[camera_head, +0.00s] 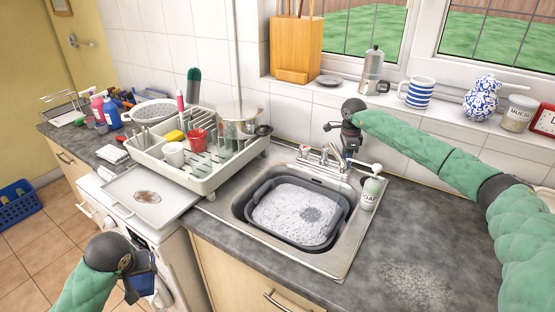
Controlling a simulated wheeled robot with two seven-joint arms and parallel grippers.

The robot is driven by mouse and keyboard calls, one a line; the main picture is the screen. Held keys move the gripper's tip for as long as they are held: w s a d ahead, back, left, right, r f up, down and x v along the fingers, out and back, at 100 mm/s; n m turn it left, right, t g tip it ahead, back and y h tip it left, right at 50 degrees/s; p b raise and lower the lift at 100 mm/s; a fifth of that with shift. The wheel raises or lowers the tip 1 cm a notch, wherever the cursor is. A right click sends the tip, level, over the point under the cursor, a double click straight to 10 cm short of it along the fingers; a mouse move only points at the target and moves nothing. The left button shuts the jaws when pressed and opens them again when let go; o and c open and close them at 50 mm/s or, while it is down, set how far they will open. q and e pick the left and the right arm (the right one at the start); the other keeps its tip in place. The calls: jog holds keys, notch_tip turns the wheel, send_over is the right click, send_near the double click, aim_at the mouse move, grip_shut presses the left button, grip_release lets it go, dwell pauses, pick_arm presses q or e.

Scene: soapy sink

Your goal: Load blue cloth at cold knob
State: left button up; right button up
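My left gripper (145,286) is at the lower left, in front of the white appliance and below the grey tray. Dark blue shows at its end, but I cannot tell whether that is cloth or part of the gripper. No separate blue cloth is clearly visible. My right gripper (343,139) is above the back of the sink, close to the tap (326,156), with its fingers too small to read. One tap knob (304,150) with a reddish top stands at the tap's left. I cannot clearly make out the cold knob near the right gripper.
A grey basin of suds (259,194) sits in the sink (338,259). A soap bottle (371,192) stands at the sink's right. A loaded dish rack (208,183) and a grey tray (121,187) are left. The right counter (425,240) is mostly clear, with a pale patch.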

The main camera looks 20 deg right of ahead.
pick_arm(q)
jog(key=shift+f+b, duration=0.6)
jog(key=shift+f, duration=0.3)
pick_arm(e)
jog(key=shift+r+n, duration=0.1)
jog(key=shift+n, duration=0.6)
jog(key=o, duration=1)
pick_arm(q)
jog(key=shift+f, duration=0.3)
pick_arm(e)
jog(key=shift+w+r, duration=0.1)
jog(key=shift+r, duration=0.4)
pick_arm(q)
notch_tip(320, 180, down, 3)
jog(key=b, duration=0.3)
jog(key=shift+b, duration=0.3)
pick_arm(e)
notch_tip(320, 180, up, 11)
